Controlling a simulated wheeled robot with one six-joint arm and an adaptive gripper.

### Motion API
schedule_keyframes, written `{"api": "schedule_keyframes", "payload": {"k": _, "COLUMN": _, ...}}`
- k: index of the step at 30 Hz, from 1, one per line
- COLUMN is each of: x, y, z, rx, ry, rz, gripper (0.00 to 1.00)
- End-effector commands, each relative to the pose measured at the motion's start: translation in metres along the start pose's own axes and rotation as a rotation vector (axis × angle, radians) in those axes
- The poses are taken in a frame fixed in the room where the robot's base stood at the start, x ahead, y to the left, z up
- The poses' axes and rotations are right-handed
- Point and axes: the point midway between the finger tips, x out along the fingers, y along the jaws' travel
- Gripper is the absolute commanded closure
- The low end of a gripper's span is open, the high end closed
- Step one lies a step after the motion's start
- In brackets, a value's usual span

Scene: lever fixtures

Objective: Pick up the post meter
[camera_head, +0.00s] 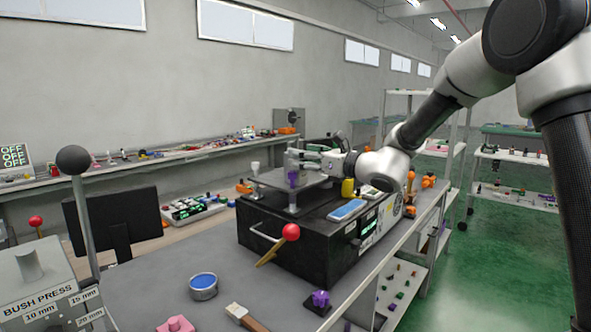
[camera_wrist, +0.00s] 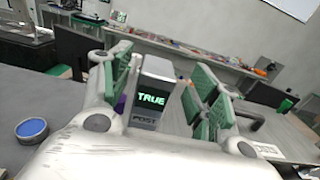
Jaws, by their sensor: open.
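The post meter (camera_wrist: 152,92) is a small grey upright block with a dark screen reading TRUE in green and the label POST below it. In the wrist view it stands between the two green-padded fingers of my gripper (camera_wrist: 162,84). The gripper is open, and a gap shows between the meter and the right finger; contact at the left finger cannot be told. In the head view my gripper (camera_head: 308,156) is low over the grey plate on top of the black box, and the meter is too small to make out clearly there.
The black box (camera_head: 290,245) has a red-knobbed lever (camera_head: 290,232) at its front. A blue phone-like item (camera_head: 347,209) and a yellow cylinder (camera_head: 347,187) are near the gripper. A blue-topped tin (camera_head: 203,286) and a bush press (camera_head: 40,280) stand on the bench.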

Motion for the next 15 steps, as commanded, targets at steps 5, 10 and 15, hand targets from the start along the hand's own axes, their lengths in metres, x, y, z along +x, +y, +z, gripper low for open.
{"api": "schedule_keyframes", "payload": {"k": 5, "x": 0.028, "y": 0.003, "z": -0.001, "rx": -0.002, "ry": 0.000, "rz": 0.003, "gripper": 0.39}}
{"api": "schedule_keyframes", "payload": {"k": 10, "x": 0.035, "y": 0.002, "z": -0.001, "rx": -0.001, "ry": 0.001, "rz": 0.000, "gripper": 0.39}}
{"api": "schedule_keyframes", "payload": {"k": 15, "x": 0.035, "y": 0.002, "z": -0.001, "rx": -0.002, "ry": 0.001, "rz": 0.000, "gripper": 0.43}}
